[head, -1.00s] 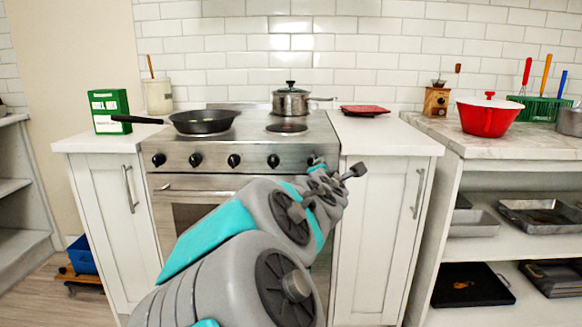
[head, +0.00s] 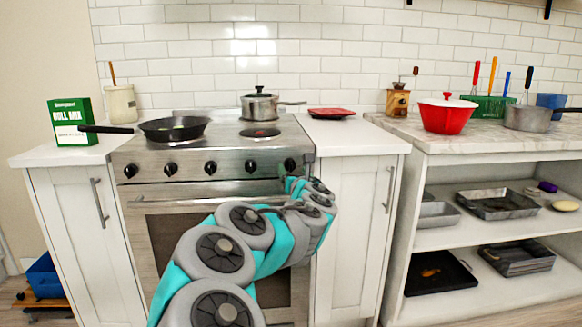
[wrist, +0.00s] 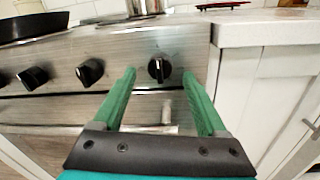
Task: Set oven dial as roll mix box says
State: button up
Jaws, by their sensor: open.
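The green roll mix box (head: 77,122) stands on the left counter; its white label's small print is too small to read. The steel oven (head: 190,152) has a row of several black dials on its front panel. The rightmost dial (head: 290,165) also shows in the wrist view (wrist: 159,69), with its pointer mark near upright. My gripper (wrist: 159,76) is open, its green fingers either side of that dial in the picture. I cannot tell whether they touch it. In the head view, my arm reaches up to the right end of the panel and the fingers are hard to make out.
A black frying pan (head: 174,130) and a steel pot (head: 259,106) stand on the stove top. The oven door handle (head: 205,198) runs below the dials. A red pot (head: 447,115) stands on the right counter, above shelves of trays.

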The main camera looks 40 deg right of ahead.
aim_at(290, 165)
jog(key=shift+x, duration=1.4)
grip_shut()
